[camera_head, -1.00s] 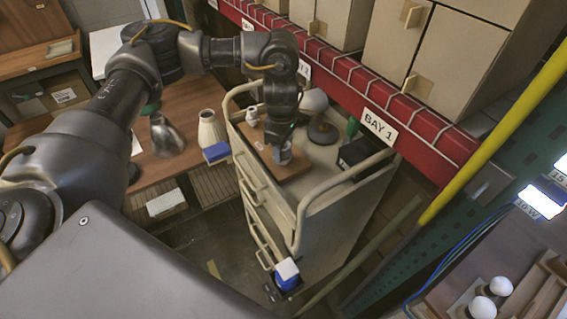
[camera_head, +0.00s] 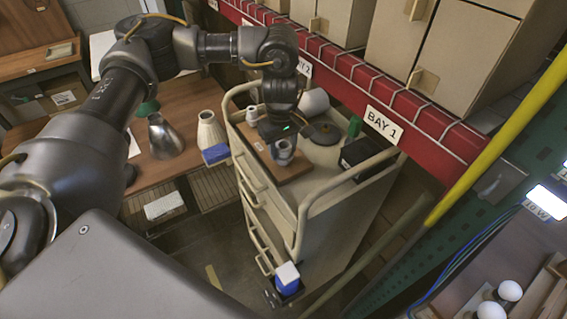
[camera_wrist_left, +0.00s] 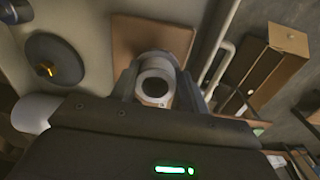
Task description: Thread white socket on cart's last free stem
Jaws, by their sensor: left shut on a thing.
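My left gripper (camera_head: 284,144) points down over the wooden board on the cart top. It is shut on a white ring-shaped socket (camera_head: 284,155). In the left wrist view the socket (camera_wrist_left: 155,80) sits between the two fingers, its round opening facing the camera, above the brown board (camera_wrist_left: 140,38). Whether a stem is inside or under it is hidden. Another small white part (camera_head: 252,115) stands at the board's far left. A dark round base (camera_head: 324,134) with a short stem is on the cart (camera_head: 335,178), right of the gripper; it shows yellow in the wrist view (camera_wrist_left: 46,70).
A white rounded shade (camera_head: 314,101), a green item (camera_head: 354,126) and a black box (camera_head: 362,154) share the cart top. Cart rails rise around it. A cream cone (camera_head: 209,130) and metal shade (camera_head: 164,137) stand on the left table. Red shelving (camera_head: 345,75) borders the cart behind.

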